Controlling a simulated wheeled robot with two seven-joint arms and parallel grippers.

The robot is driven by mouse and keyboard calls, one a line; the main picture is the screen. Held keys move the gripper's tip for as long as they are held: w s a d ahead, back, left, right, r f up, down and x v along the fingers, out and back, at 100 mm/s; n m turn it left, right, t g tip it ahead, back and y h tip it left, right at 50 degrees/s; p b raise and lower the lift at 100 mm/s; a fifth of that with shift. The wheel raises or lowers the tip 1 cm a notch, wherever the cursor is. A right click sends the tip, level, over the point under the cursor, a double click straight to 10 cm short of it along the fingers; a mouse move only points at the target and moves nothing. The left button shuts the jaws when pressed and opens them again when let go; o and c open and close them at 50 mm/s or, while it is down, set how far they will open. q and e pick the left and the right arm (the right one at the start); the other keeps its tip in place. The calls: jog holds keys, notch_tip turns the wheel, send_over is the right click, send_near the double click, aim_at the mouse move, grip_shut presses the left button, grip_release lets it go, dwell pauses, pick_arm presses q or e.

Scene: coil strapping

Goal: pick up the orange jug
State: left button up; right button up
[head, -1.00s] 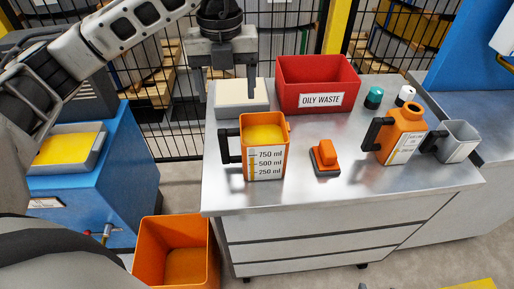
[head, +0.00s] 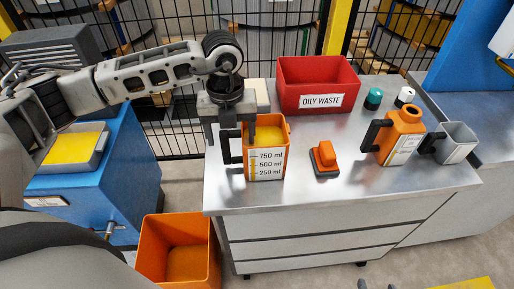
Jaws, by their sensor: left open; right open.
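The orange jug (head: 266,166) stands upright on the metal worktop, marked with a ml scale and holding yellow contents. Its black handle (head: 226,150) sticks out to the left. My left gripper (head: 231,146) is open and points down at the handle, with one finger on each side of it in the picture; I cannot tell whether they touch it. The gripper hides part of the jug's upper left. Only the dark fingertips of my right gripper (head: 376,286) show at the bottom edge, apart and far from the jug.
A red oily waste bin (head: 318,84) stands behind the jug. An orange scraper-like block (head: 324,158), an orange can (head: 402,137) and a grey cup (head: 458,143) stand to the right. An orange bin (head: 178,232) is on the floor. The worktop (head: 305,190) is clear in front.

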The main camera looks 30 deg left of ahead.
pick_arm(q)
jog(key=c, duration=1.2)
jog(key=shift+r, duration=0.1)
jog(key=shift+c, duration=0.2)
pick_arm(e)
jog(key=shift+s+d, duration=0.1)
pick_arm(q)
jog(key=shift+w+r, duration=0.1)
jog(key=shift+r, duration=1.45)
jog(key=s+a+r+b, duration=0.3)
jog(key=s+a+r, duration=0.3)
jog(key=s+r, duration=0.3)
jog(key=s, duration=0.3)
jog(key=shift+s+r, duration=0.25)
jog(key=shift+r, duration=0.15)
pick_arm(e)
jog(key=shift+a+f, duration=0.3)
jog(key=shift+f, duration=0.45)
pick_arm(q)
jog(key=shift+s+a, duration=0.1)
pick_arm(e)
jog(key=shift+r, duration=0.1)
